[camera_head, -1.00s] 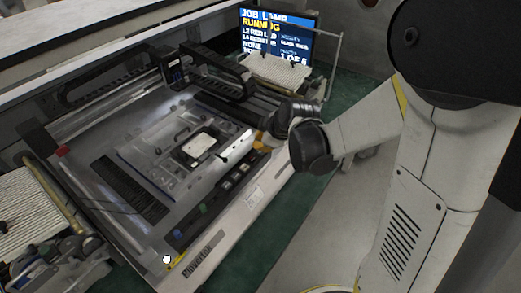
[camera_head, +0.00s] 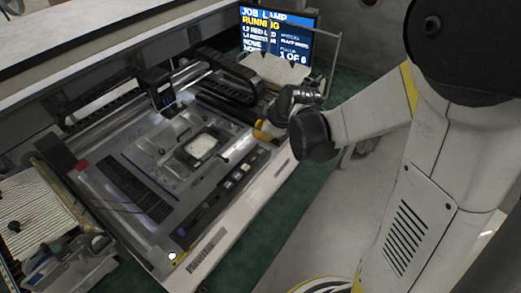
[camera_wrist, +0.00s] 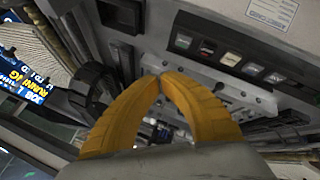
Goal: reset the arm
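My gripper (camera_wrist: 162,76) fills the middle of the wrist view. Its two yellow fingers meet at the tips, with nothing visible between them. In the head view the gripper (camera_head: 267,131) shows as a small yellow shape at the right side of the machine (camera_head: 240,200), close to its front edge. It appears to be above the machine's edge, but whether it touches anything cannot be told. My arm reaches in from the right, bent at a dark joint.
A row of buttons (camera_wrist: 227,58) lies beyond the fingertips. A screen (camera_head: 277,35) reading "RUNNING" stands at the back. Feeders (camera_head: 35,215) flank the machine.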

